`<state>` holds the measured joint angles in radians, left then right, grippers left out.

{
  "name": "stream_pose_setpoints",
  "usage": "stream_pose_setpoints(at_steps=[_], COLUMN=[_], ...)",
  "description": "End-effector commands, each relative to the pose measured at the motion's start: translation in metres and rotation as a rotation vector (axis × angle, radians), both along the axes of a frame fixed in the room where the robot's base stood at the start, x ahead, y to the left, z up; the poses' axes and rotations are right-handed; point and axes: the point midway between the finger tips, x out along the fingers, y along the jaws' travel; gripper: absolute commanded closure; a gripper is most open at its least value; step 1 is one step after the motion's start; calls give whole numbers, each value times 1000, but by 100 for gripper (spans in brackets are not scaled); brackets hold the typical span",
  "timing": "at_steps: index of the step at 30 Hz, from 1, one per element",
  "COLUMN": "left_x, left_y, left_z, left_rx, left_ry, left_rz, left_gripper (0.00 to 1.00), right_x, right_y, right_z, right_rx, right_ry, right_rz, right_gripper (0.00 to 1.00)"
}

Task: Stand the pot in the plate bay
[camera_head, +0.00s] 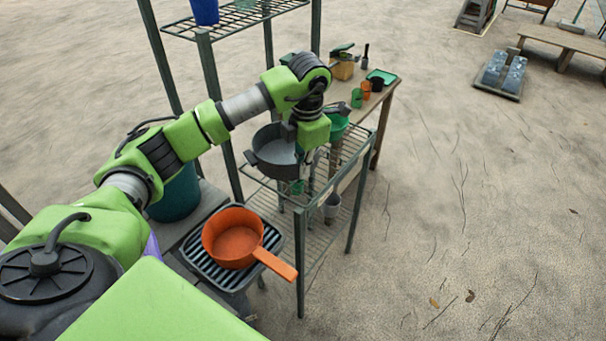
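A dark grey pot (272,153) with a small side handle is at the upper tier of the wire rack (345,150). I cannot tell whether it rests on the wires or hangs just above them. My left gripper (308,158) points down at the pot's right rim, where the opposite handle would be. Its fingers overlap the rim and are partly hidden, so I cannot tell if they are closed on it. An orange saucepan (235,240) sits on a dark ribbed tray (205,268), its handle pointing lower right. I cannot make out a plate bay. My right gripper is out of view.
A green bowl (338,128) stands on the rack behind the gripper. A wooden table (388,98) with cups is behind. A tall shelf (207,75) rises at left. Sandy ground on the right is open.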

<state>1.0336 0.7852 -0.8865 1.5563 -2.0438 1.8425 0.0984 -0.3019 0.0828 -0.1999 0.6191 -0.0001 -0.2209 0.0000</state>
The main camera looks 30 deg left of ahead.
Motion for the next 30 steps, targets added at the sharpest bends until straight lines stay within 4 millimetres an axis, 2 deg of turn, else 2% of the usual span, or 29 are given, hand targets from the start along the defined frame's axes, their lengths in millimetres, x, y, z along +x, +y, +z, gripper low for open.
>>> stream_pose_setpoints(at_steps=[3,10,16,27,30], left_x=[10,19,18,19,19], left_y=[5,10,10,10,10], left_z=[-13,-26,-52,-59,-59], left_rx=[0,1,0,1,0], left_ry=[0,0,1,-3,-1], left_rz=[0,-1,-1,-1,-1], left_gripper=[100,100,100,100,79], right_x=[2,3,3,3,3], right_y=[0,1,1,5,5], right_z=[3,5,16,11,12], right_rx=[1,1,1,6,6], right_ry=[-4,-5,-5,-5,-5], right_rz=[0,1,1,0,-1], right_gripper=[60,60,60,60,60])
